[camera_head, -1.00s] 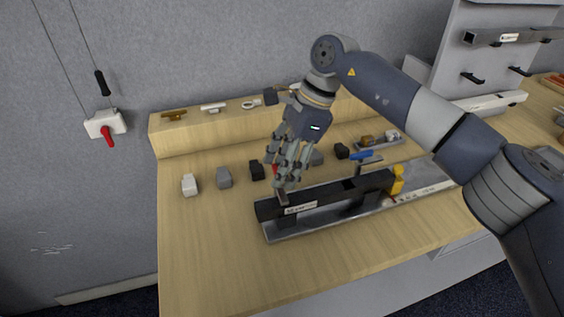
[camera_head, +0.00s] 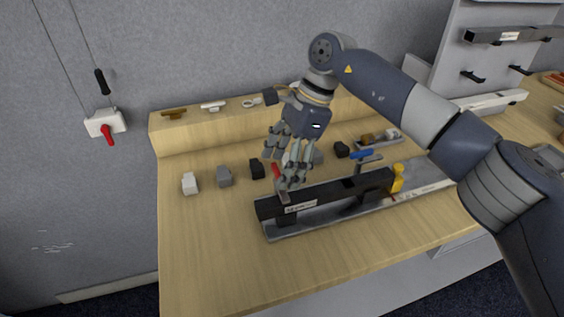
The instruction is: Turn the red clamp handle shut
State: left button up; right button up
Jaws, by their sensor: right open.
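A red clamp handle (camera_head: 277,171) stands near the left end of a long black bar (camera_head: 330,190), which is held on a grey metal rail (camera_head: 290,233). The handle is partly hidden by my right gripper (camera_head: 281,170). My right gripper points down, its fingers spread apart on either side of the handle. I cannot tell whether a finger touches it. A clamp with a blue handle (camera_head: 361,154) stands farther right along the bar. My left gripper is not in view.
Several small grey, black and white blocks (camera_head: 224,177) lie behind and left of the bar. A yellow piece (camera_head: 398,178) sits at the bar's right end. A wall box with a red lever (camera_head: 107,134) hangs at the left. The wooden table front (camera_head: 215,260) is clear.

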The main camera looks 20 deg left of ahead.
jog(key=shift+r, duration=0.15)
jog(key=v, duration=1.1)
jog(key=shift+d+r, duration=0.15)
jog(key=shift+r, duration=0.2)
jog(key=shift+w, duration=0.1)
